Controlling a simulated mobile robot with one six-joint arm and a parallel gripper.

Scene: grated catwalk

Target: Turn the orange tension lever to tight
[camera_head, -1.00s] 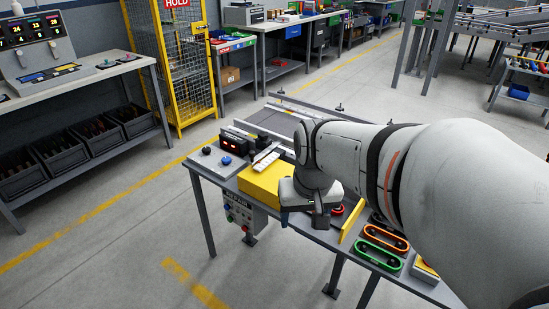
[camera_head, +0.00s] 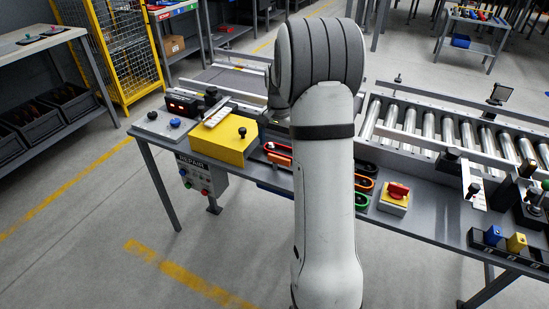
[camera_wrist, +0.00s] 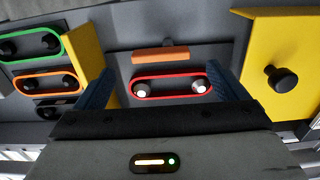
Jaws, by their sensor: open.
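The orange tension lever (camera_wrist: 161,55) shows in the wrist view as a short orange bar, lying flat along a red belt loop (camera_wrist: 146,87) on two pulleys. In the head view an orange bar (camera_head: 278,159) shows just left of my arm. My gripper (camera_wrist: 163,82) is open, its two blue fingers either side of the red loop. The lever is ahead of it, between and slightly beyond the fingertips, apart from them. Nothing is held.
A yellow block with a black knob (camera_head: 230,140) stands left of the lever. Orange (camera_head: 366,183) and green (camera_head: 362,202) belt loops lie to the right. A red switch on a yellow box (camera_head: 394,198) and a roller conveyor (camera_head: 430,128) are further right.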

